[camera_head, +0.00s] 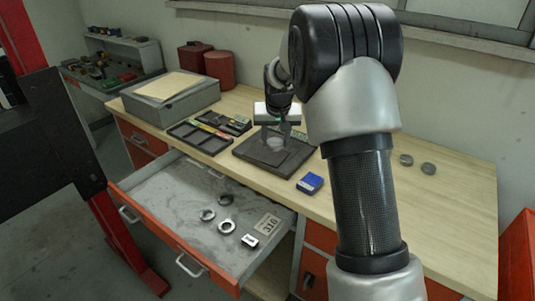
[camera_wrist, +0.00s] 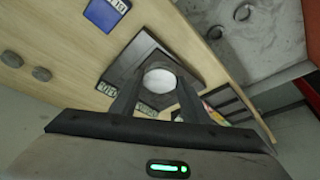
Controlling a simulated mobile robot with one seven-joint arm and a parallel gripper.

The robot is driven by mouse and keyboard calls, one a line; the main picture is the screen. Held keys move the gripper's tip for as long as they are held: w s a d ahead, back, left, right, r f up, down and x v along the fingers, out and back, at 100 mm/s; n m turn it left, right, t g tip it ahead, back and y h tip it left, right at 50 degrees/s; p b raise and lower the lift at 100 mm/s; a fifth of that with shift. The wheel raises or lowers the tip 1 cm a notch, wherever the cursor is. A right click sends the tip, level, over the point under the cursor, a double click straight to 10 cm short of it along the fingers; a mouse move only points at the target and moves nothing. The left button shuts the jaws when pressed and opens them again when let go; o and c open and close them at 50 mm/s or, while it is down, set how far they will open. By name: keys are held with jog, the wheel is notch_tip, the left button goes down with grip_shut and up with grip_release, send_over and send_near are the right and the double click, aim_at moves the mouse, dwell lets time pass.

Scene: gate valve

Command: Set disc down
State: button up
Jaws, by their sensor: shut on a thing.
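My gripper (camera_head: 277,135) is over the dark square plate (camera_head: 245,152) on the workbench. It is shut on a pale round disc (camera_head: 276,144). In the wrist view the disc (camera_wrist: 160,79) shows as a light circle between the two dark fingers (camera_wrist: 157,90), with the plate (camera_wrist: 190,62) behind it. The disc is at or just above the plate; I cannot tell whether it touches. A small lettered label (camera_wrist: 147,110) shows near the plate's edge, partly hidden by the fingers.
A blue box (camera_head: 310,183) lies right of the plate. A black divided tray (camera_head: 200,138) and a grey case (camera_head: 171,96) stand to the left. The open drawer (camera_head: 165,215) below holds several metal rings (camera_head: 226,227) and a tag (camera_head: 268,223). Two grey discs (camera_head: 428,168) lie on the right.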

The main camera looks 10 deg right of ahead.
send_over(266, 152)
jog(key=s, duration=0.2)
jog(key=shift+m+h, duration=0.3)
jog(key=f, duration=0.6)
jog(key=f+p, duration=0.1)
jog(key=f, duration=0.2)
jog(key=shift+w+a+f, duration=0.1)
jog(key=shift+w, duration=0.2)
jog(key=shift+f, duration=0.25)
jog(key=o, duration=1.3)
jog(key=shift+o, duration=0.2)
